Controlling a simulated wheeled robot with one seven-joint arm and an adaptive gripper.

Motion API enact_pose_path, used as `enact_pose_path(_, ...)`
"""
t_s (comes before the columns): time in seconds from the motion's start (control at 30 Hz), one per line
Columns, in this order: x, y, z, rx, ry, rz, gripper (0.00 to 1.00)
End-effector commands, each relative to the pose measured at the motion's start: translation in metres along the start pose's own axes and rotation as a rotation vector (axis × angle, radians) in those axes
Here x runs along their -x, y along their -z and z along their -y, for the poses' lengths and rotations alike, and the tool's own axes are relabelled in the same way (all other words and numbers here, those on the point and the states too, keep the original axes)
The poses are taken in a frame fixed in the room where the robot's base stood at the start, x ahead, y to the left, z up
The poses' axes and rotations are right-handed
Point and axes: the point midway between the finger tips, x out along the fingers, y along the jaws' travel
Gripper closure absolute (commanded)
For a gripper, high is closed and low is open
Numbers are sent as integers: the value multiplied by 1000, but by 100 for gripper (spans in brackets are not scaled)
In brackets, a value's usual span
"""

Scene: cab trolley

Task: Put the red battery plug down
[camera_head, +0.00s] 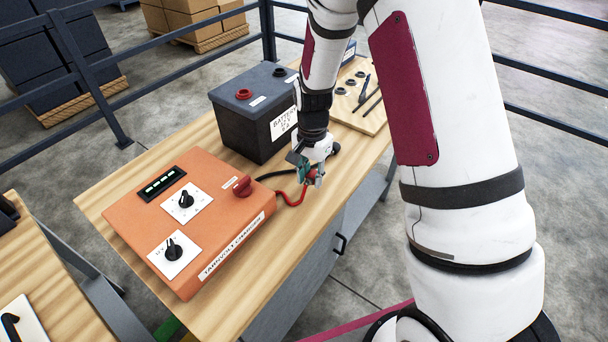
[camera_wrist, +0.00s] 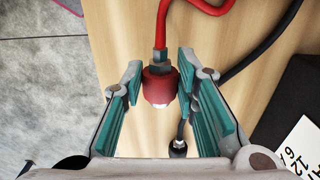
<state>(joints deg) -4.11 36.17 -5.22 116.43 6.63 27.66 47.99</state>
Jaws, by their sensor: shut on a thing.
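The red battery plug (camera_wrist: 160,86) sits between the teal-padded fingers of my gripper (camera_wrist: 159,72) in the wrist view, with its red cable running up out of the picture. In the head view my gripper (camera_head: 312,175) is low over the wooden bench (camera_head: 120,185), in front of the battery and right of the charger. It is shut on the red plug (camera_head: 313,173), partly hidden there by the fingers. Whether the plug touches the bench is unclear. The black battery (camera_head: 238,128) has a red terminal (camera_head: 243,94) and a dark terminal (camera_head: 279,72), both uncovered.
The orange charger (camera_head: 140,217) fills the near left of the bench. A black plug (camera_wrist: 178,148) on a black cable (camera_wrist: 262,47) lies close beside my fingers. A tool board (camera_head: 372,119) is at the bench's far end. Blue-grey railings surround the area.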

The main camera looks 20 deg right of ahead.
Motion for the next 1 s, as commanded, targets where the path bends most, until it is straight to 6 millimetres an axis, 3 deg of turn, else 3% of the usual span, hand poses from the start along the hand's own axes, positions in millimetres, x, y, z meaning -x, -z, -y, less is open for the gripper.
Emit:
enact_pose_path(0.37,-6,15,36,1,-1,1,100)
enact_pose_path(0.6,-32,14,33,0,-1,1,100)
enact_pose_path(1.0,-38,14,34,-1,-1,1,100)
